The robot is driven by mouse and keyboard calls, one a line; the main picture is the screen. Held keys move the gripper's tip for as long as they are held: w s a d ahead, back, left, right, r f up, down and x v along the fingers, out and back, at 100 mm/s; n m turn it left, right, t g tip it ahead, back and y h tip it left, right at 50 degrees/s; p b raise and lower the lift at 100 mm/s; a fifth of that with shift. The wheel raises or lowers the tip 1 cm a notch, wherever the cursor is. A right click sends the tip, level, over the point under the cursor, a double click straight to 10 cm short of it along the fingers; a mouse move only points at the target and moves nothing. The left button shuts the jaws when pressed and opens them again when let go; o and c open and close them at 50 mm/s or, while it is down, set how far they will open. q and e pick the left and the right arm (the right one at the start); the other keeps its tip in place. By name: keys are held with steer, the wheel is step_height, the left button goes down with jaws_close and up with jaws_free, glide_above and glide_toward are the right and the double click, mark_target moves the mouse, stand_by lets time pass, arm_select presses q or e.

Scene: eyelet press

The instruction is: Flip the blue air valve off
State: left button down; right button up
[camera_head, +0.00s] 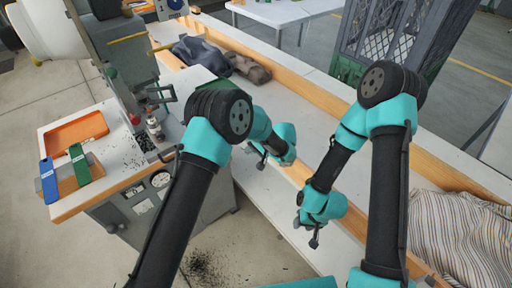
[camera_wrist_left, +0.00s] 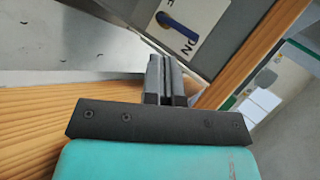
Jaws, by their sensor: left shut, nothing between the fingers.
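The blue air valve lever (camera_wrist_left: 178,33) shows at the top of the left wrist view, lying slantwise on a white plate (camera_wrist_left: 207,14) with dark lettering, where "ON" can be read near its lower end. My left gripper (camera_wrist_left: 165,62) is shut and empty, its fingertips below and apart from the lever in that view. In the head view my left gripper (camera_head: 262,160) is right of the press, over the pale bench. I cannot make out the lever for sure in the head view. My right gripper (camera_head: 314,240) hangs farther right, too small to read its jaws.
The press table holds an orange tray (camera_head: 76,133), a blue strip (camera_head: 48,181) and a green strip (camera_head: 79,165). Dark cloths (camera_head: 200,55) lie at the back and a striped cloth (camera_head: 465,240) at the right. A wooden edge (camera_wrist_left: 255,50) runs beside the valve plate.

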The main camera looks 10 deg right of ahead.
arm_select(q)
steer(key=w+a+f, duration=0.2)
steer(key=a, duration=0.4)
steer(key=shift+w+f, duration=0.2)
steer(key=shift+w, duration=0.15)
